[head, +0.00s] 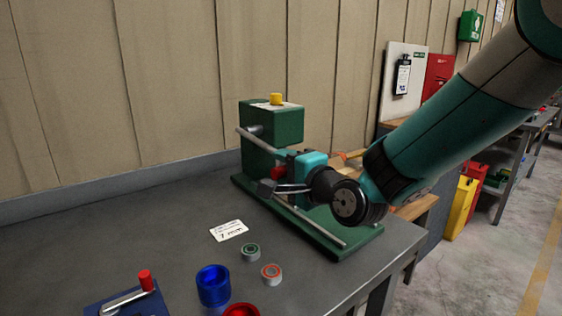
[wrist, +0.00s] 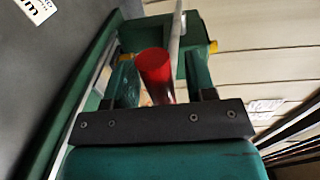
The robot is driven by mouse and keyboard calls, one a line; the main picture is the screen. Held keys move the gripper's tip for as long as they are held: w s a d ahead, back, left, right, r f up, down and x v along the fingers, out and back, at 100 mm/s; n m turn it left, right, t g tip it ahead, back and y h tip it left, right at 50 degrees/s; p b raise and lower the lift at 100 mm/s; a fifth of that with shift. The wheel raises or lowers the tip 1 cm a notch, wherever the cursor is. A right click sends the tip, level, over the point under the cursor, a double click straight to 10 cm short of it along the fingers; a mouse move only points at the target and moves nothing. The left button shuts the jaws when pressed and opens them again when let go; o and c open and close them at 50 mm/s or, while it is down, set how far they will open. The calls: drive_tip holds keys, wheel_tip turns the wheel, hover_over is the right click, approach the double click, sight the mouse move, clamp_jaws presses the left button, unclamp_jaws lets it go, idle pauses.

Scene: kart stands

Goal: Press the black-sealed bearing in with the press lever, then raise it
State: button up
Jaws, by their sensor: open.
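The green press (head: 287,125) stands at the back of the grey bench. Its grey press lever (head: 258,145) slopes down and to the right from the press body to a red knob (head: 278,173). My gripper (head: 281,186) is at the knob end of the lever. In the wrist view the red knob (wrist: 155,68) stands between my two open fingers, with gaps beside it. The lever rod (wrist: 177,38) runs on beyond it. I see no black-sealed bearing; my arm and gripper hide part of the press.
A green-ringed bearing (head: 250,252) and a red-ringed bearing (head: 271,274) lie in front of the press. A blue cup (head: 213,286), a red cup (head: 241,310) and a blue fixture with a red-knobbed handle (head: 146,281) are nearer. A label card (head: 229,231) lies left.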

drive_tip(key=shift+w+a, duration=0.3)
drive_tip(key=shift+w, duration=0.2)
